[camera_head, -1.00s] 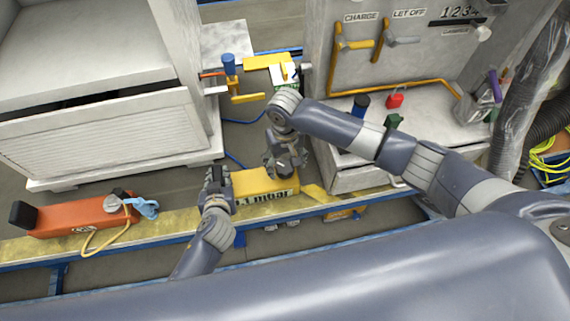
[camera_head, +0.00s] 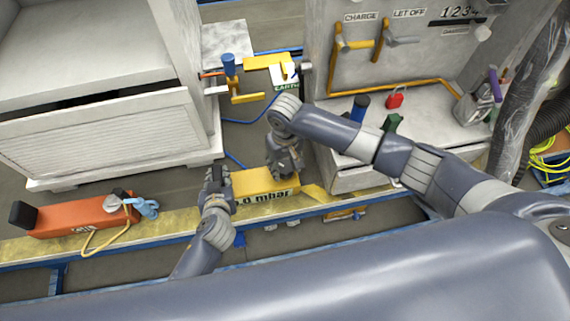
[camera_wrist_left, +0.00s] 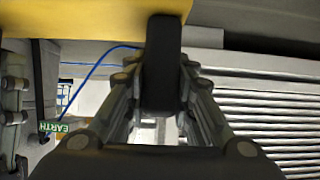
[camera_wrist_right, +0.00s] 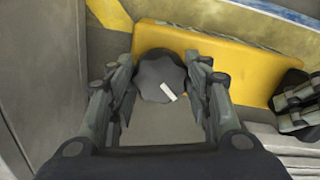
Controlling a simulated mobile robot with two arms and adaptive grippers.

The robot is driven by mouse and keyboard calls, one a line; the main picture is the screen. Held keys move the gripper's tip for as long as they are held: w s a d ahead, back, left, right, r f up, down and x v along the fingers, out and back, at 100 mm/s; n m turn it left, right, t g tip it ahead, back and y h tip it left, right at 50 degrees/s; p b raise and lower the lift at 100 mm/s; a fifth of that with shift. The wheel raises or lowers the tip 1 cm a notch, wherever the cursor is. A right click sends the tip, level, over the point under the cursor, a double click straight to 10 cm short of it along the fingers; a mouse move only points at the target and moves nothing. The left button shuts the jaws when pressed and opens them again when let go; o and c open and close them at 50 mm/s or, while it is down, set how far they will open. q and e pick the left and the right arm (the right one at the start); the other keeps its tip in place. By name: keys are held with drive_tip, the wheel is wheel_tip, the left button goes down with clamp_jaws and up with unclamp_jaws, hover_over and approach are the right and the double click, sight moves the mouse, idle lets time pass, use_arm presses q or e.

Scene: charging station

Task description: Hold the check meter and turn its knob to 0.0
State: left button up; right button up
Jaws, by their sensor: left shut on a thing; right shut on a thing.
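The yellow check meter (camera_head: 258,181) lies by the near blue rail, its side display reading "0 mbar" at the end, with the first digit partly covered. My left gripper (camera_head: 217,178) is shut on the meter's left end; in the left wrist view the yellow meter body (camera_wrist_left: 70,18) is at the top, by the fingers. My right gripper (camera_head: 285,170) is over the meter's right end. In the right wrist view its fingers are shut on the dark round knob (camera_wrist_right: 158,77), which has a white pointer mark. The knob is hidden in the head view.
An orange tool (camera_head: 82,214) with a blue clip lies at the left on the yellow ledge. A grey control cabinet (camera_head: 345,75) with yellow levers stands behind right. A white louvred cabinet (camera_head: 110,130) stands at the left.

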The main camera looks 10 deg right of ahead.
sight(285, 167)
drive_tip(key=shift+n, duration=1.2)
drive_tip(key=o, duration=1.1)
drive_tip(key=shift+c, duration=0.2)
drive_tip(key=shift+r, duration=0.1)
use_arm(q)
drive_tip(key=o, duration=1)
use_arm(e)
wheel_tip(285, 167, up, 12)
